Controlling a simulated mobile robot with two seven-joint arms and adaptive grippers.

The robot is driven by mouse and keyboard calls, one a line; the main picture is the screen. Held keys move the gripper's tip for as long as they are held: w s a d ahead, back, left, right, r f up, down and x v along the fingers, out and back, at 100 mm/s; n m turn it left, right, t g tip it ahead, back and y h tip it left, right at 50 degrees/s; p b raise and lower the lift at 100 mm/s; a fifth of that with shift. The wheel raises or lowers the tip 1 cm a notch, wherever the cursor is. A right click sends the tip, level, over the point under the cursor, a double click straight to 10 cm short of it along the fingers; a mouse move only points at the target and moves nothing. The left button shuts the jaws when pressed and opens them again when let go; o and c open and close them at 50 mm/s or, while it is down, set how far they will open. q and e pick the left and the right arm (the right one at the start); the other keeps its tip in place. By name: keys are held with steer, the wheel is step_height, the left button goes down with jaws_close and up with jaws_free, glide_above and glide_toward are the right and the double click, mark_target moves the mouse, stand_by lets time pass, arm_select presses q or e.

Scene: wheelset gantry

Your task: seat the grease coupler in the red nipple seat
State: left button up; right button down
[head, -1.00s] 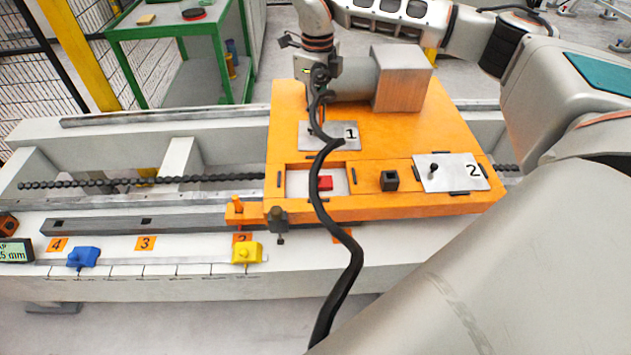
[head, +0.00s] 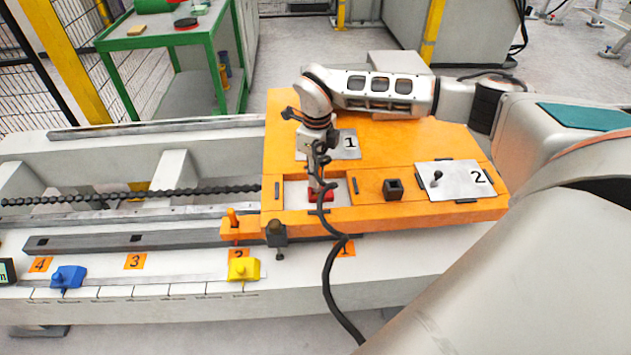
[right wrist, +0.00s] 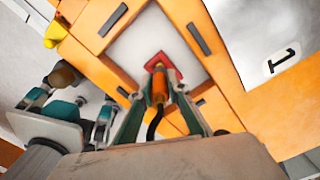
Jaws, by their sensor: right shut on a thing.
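The red nipple seat (head: 322,196) sits in a pale recess of the orange carriage (head: 390,212). The red seat also shows in the right wrist view (right wrist: 172,69). My right gripper (head: 316,180) points down over it and is shut on the orange grease coupler (right wrist: 159,84). The coupler's tip overlaps the red seat in the wrist view; I cannot tell whether it is fully in. A black hose (head: 328,285) runs from the coupler over the carriage's front edge. A teal and grey jointed part at the left of the wrist view may be my left gripper (right wrist: 68,98); its jaws are unclear.
Plate 1 (head: 312,152) lies behind the recess, plate 2 (head: 475,180) to its right. A black square socket (head: 394,190) stands between. A dark clamp (head: 277,235) is at the carriage's front left. Yellow (head: 243,269) and blue (head: 67,278) blocks sit on the front ledge.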

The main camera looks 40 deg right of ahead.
step_height(320, 180, down, 2)
steer(key=shift+s+f, duration=0.1)
steer(key=shift+f, duration=0.3)
arm_select(q)
steer(key=shift+w+d+r, duration=0.2)
steer(key=shift+w+r, duration=0.2)
arm_select(e)
steer(key=shift+r, duration=0.15)
steer(key=c, duration=2)
jaws_free()
arm_select(q)
steer(key=shift+s+f, duration=0.2)
steer(key=shift+f, duration=0.05)
arm_select(e)
steer(key=shift+o, duration=0.4)
arm_select(q)
steer(key=shift+a, duration=0.1)
